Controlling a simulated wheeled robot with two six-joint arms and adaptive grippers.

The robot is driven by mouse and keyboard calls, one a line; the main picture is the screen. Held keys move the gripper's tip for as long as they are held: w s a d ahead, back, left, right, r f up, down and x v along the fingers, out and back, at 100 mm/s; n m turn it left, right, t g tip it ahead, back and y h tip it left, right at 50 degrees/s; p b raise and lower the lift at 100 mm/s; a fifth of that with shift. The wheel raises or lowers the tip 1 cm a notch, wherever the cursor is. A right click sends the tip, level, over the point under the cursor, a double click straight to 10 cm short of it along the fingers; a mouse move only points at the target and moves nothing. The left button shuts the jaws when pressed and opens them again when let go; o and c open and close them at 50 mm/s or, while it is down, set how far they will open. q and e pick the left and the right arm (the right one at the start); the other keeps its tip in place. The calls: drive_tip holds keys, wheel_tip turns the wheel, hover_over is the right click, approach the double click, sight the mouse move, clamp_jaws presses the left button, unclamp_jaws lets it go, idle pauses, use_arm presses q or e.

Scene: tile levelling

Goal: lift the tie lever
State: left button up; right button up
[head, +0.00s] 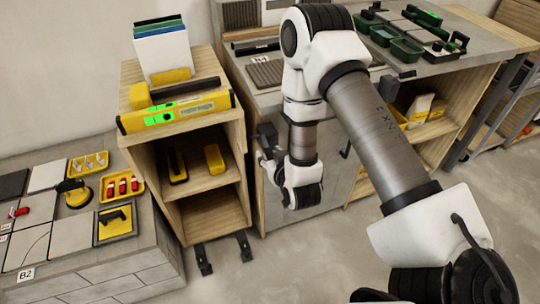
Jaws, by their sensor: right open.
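A black lever-like tool (115,217) lies on a yellow-edged pad (131,232) at the front right corner of the tiled block, at left; I cannot tell for sure that it is the tie lever. My right gripper (266,146) is open in front of the grey cabinet, right of the wooden shelf unit and well apart from the tiled block. Its fingers are small and partly hidden by my wrist. My left gripper is out of view.
The tiled block (110,272) also bears a yellow suction cup (77,193) and a yellow tray of red pieces (121,188). A yellow level (175,112) lies on the wooden shelf unit (211,214), between my gripper and the block. Floor in front is clear.

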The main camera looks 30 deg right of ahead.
clamp_jaws()
